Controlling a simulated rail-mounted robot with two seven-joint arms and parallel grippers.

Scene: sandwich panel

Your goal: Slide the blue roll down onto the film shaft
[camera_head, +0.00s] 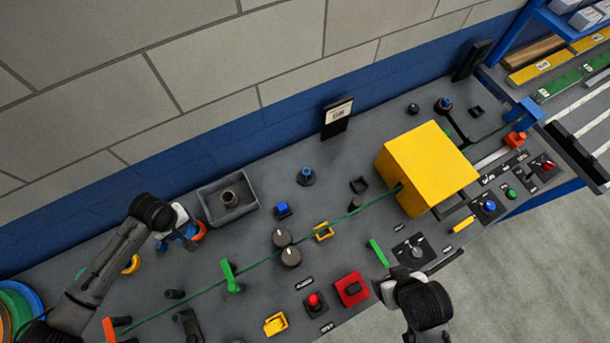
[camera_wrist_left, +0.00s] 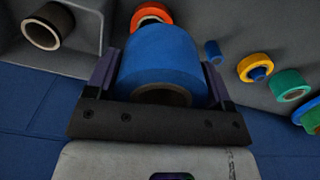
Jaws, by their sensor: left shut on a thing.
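The blue roll (camera_wrist_left: 160,58) is held between the two fingers of my left gripper (camera_wrist_left: 157,75), with its hollow near end facing the wrist. In the head view my left gripper (camera_head: 182,230) is at the left of the bench, left of the grey tray. An orange ring (camera_wrist_left: 151,16) shows just past the far end of the roll, also in the head view (camera_head: 200,231). I cannot pick out the film shaft; anything right under the roll is hidden. My right gripper (camera_head: 385,290) is at the front of the bench, its fingers not clear.
A grey tray (camera_head: 207,210) holds a dark hollow roll (camera_wrist_left: 48,25). A yellow ring (camera_wrist_left: 255,66) and a green roll (camera_wrist_left: 292,85) stand on the other side. A green belt line (camera_head: 262,262) runs across the bench to a yellow box (camera_head: 427,167). Knobs and buttons crowd the front.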

